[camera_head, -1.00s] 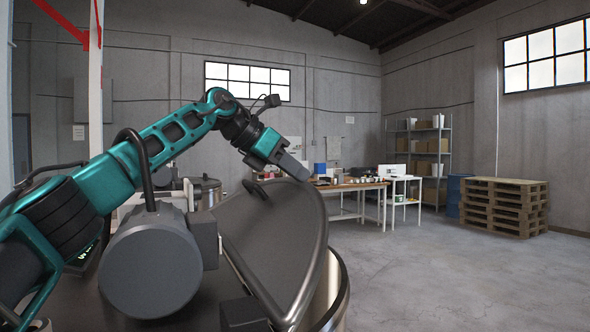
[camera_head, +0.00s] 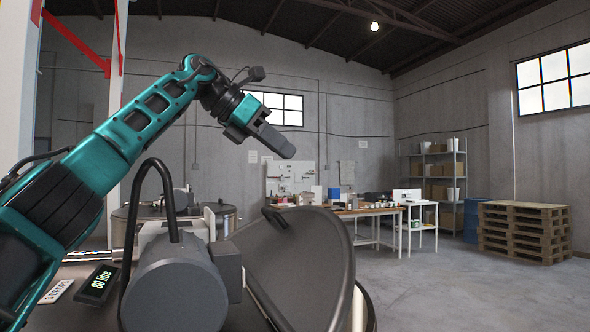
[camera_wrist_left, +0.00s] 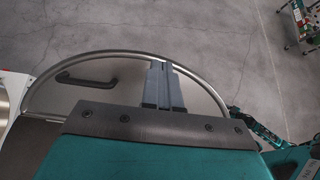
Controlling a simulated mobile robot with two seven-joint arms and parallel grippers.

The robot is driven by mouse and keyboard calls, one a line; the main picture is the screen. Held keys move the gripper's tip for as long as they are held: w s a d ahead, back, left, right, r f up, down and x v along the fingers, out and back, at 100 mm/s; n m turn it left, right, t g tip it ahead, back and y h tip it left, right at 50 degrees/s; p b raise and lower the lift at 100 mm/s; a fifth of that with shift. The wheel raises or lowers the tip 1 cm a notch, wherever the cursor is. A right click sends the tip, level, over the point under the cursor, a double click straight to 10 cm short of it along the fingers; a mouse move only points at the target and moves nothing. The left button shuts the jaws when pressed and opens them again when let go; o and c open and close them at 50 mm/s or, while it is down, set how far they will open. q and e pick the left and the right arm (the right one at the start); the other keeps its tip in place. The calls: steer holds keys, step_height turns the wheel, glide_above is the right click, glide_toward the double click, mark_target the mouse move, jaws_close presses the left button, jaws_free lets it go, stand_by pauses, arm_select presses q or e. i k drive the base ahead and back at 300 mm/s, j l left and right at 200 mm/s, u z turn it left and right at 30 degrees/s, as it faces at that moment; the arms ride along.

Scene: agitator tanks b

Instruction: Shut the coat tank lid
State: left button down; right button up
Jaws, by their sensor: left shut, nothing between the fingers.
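The coat tank lid (camera_head: 300,250) is a large round grey metal disc, tilted up on its hinge side at the centre of the head view. A dark handle (camera_head: 275,217) sits near its far edge. In the left wrist view the lid (camera_wrist_left: 110,95) has a bright rim and its dark handle (camera_wrist_left: 88,76) lies left of the fingers. My left gripper (camera_head: 287,150) is shut and empty above the lid's far edge, apart from it in the head view. In the wrist view its fingers (camera_wrist_left: 166,82) overlap the lid. The tank below is mostly hidden. My right gripper is not in view.
A grey motor (camera_head: 172,290) with a black cable stands left of the lid. A display (camera_head: 98,284) reads 80 litre. Another tank (camera_head: 135,222) stands behind. A workbench (camera_head: 375,211), pallets (camera_head: 525,232) and a blue drum (camera_head: 474,220) are farther back. The floor at right is clear.

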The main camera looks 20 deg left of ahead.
mark_target(299, 263)
steer(key=k+l, duration=0.7)
steer(key=k, duration=0.2)
